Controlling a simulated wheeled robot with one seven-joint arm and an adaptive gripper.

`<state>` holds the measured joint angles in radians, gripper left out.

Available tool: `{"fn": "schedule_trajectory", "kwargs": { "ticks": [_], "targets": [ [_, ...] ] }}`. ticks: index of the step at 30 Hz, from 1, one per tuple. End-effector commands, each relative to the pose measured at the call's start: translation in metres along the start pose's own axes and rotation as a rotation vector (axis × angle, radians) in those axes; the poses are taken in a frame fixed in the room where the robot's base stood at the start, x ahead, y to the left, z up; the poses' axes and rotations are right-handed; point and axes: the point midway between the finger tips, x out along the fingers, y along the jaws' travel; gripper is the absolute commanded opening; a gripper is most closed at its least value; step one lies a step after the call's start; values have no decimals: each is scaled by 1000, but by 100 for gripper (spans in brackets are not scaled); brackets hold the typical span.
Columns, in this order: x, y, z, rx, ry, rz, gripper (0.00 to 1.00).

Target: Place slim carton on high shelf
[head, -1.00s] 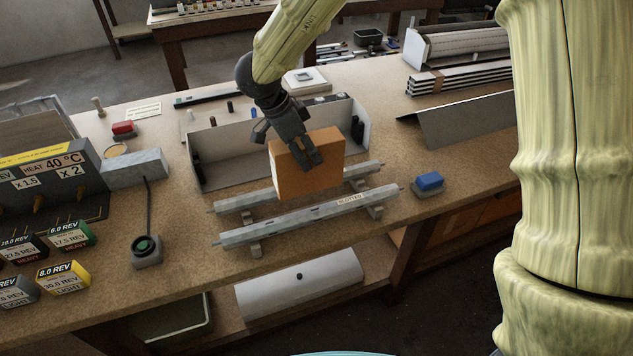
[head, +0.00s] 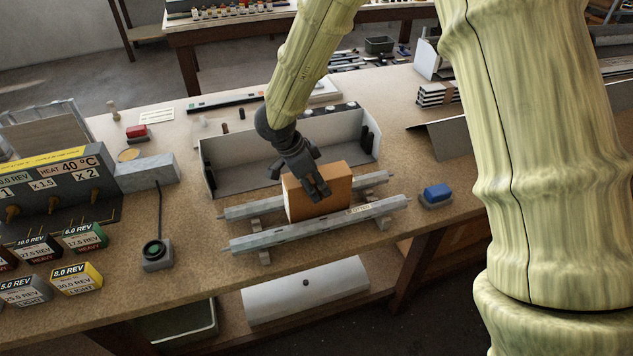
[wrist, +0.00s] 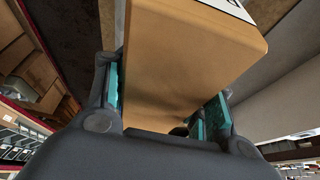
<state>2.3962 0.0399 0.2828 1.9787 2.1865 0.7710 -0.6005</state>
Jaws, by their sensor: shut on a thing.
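An orange-brown carton (head: 327,196) stands roughly upright at the two grey rails on the bench. My gripper (head: 314,187) reaches down from above and is shut on its upper part. In the wrist view the carton (wrist: 190,60) fills the middle between the teal-padded fingers (wrist: 160,100), with a white label edge at its far end. The carton's lower edge is close to the rails; I cannot tell whether it touches them. No high shelf can be made out clearly in these views.
The front rail (head: 320,224) and back rail (head: 250,208) sit on small feet. A white open-fronted tray (head: 225,178) stands behind them. A shelf under the bench holds a white curved cover (head: 305,290).

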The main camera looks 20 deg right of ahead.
Motion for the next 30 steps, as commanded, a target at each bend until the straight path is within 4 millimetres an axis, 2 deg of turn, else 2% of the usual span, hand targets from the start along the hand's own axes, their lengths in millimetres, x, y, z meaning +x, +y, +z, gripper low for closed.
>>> {"fn": "schedule_trajectory", "kwargs": {
  "ticks": [20,21,24,30],
  "targets": [
    [11,0,4,1,0,-1,15],
    [11,0,4,1,0,0,57],
    [11,0,4,1,0,0,75],
    [11,0,4,0,0,0,75]
  ]
}}
